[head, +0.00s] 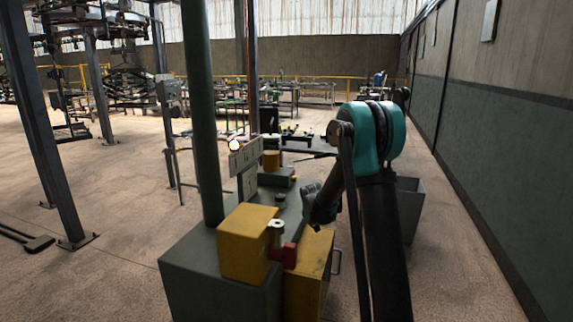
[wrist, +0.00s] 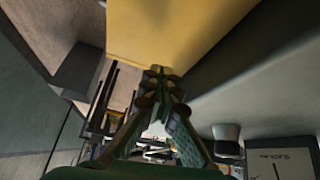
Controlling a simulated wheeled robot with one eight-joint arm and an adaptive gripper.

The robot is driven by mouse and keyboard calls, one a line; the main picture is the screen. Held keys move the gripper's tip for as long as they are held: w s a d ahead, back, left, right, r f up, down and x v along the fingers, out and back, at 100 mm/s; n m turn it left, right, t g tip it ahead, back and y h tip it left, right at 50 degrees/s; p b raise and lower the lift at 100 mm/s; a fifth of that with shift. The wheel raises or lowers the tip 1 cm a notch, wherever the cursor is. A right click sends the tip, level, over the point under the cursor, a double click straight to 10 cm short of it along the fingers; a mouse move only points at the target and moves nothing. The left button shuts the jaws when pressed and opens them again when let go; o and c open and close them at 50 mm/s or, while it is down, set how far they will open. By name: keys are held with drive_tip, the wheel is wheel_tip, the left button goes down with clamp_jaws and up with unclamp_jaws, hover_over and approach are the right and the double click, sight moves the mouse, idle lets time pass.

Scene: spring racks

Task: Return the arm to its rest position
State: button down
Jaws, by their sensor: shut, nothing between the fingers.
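My arm rises at the right of the head view, with a teal joint at its top and a dark lower link. A dark part of my arm bends down to the left beside the machine. My gripper (wrist: 160,82) shows in the wrist view with its fingers together and nothing between them. In the head view I cannot make out the fingertips. A yellow surface (wrist: 175,32) lies beyond the fingertips in the wrist view; I cannot tell whether they touch it.
A grey-green machine (head: 215,275) with a yellow box (head: 246,243) and a yellow front panel (head: 308,275) stands left of my arm. A green post (head: 200,110) rises from it. A grey bin (head: 410,205) is behind my arm. A wall (head: 500,150) runs along the right. Open floor lies left.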

drive_tip(key=s+d+r+g, duration=0.1)
drive_tip(key=s+d+r, duration=0.1)
drive_tip(key=s, duration=0.8)
drive_tip(key=s+d+r+n, duration=0.1)
drive_tip(key=s+d+r, duration=0.15)
drive_tip(key=s, duration=0.75)
drive_tip(key=s+d+r+g, duration=0.1)
drive_tip(key=s+d, duration=0.2)
drive_tip(key=s, duration=0.8)
drive_tip(key=s+f+y, duration=0.1)
drive_tip(key=s+f, duration=0.2)
drive_tip(key=s, duration=0.8)
drive_tip(key=shift+s+n, duration=0.3)
drive_tip(key=c, duration=2.2)
unclamp_jaws()
drive_tip(key=shift+a+f, duration=0.1)
